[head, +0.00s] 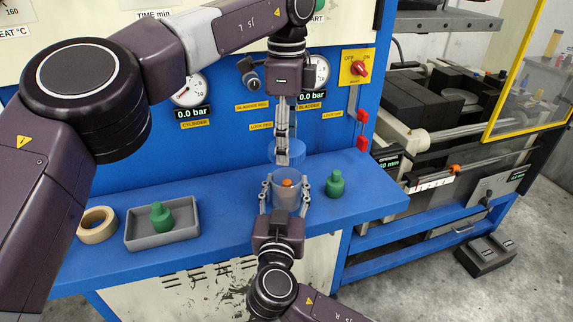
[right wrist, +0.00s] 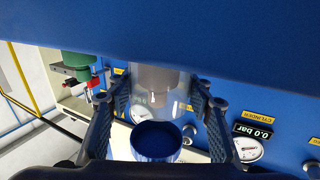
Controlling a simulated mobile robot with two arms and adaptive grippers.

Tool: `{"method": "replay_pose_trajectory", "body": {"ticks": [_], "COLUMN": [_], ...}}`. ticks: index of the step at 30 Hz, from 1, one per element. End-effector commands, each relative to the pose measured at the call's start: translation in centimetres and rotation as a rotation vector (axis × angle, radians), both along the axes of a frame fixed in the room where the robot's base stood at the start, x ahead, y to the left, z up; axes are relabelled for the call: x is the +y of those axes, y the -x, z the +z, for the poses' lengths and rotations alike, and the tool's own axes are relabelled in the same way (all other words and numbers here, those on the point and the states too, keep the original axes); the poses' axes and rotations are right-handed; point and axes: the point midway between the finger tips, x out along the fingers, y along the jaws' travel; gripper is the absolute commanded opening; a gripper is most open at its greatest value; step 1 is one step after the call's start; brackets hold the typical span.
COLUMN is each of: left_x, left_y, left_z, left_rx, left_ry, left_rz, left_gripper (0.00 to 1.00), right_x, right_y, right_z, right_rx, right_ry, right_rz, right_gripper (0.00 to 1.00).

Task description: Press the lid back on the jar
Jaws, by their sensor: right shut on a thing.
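The clear jar (head: 288,196) stands upright at the front of the blue bench with an orange item (head: 287,183) inside. My right gripper (head: 285,190) is shut on it, one finger on each side. The jar also shows between the fingers in the right wrist view (right wrist: 165,88). The blue lid (head: 298,151) is above the jar's mouth in the head view; it shows as a blue disc in the right wrist view (right wrist: 156,141). My left gripper (head: 283,158) points down at the lid, its fingers overlapping it edge-on; their grip is unclear.
A green bottle (head: 335,184) stands right of the jar. A grey tray (head: 182,234) holding another green bottle (head: 161,216) and a tape roll (head: 97,225) are on the left. The blue panel (head: 225,150) with gauges rises behind. Bare bench (head: 225,205) separates tray and jar.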

Motion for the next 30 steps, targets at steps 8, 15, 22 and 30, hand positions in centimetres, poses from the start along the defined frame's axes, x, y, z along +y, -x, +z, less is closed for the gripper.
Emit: {"method": "replay_pose_trajectory", "body": {"ticks": [8,15,22,30], "left_x": [0.1,0.1,0.1,0.1], "left_y": [0.0,0.0,0.0,0.1], "left_z": [-2.8,-2.8,-2.9,-4.2], "left_rx": [-0.001,-0.001,-0.001,0.002], "left_ry": [-0.001,-0.001,-0.001,0.000], "left_rz": [0.002,0.002,0.001,0.000], "left_gripper": [0.48,0.48,0.48,0.48], "right_x": [0.0,0.0,0.0,0.0], "right_y": [0.0,0.0,0.0,0.0], "right_z": [0.0,0.0,0.0,0.0], "right_rx": [-0.001,-0.001,-0.001,-0.001], "right_ry": [0.000,0.000,0.000,0.000], "right_rz": [0.000,0.000,0.000,0.000], "right_gripper": [0.03,0.03,0.03,0.03]}}
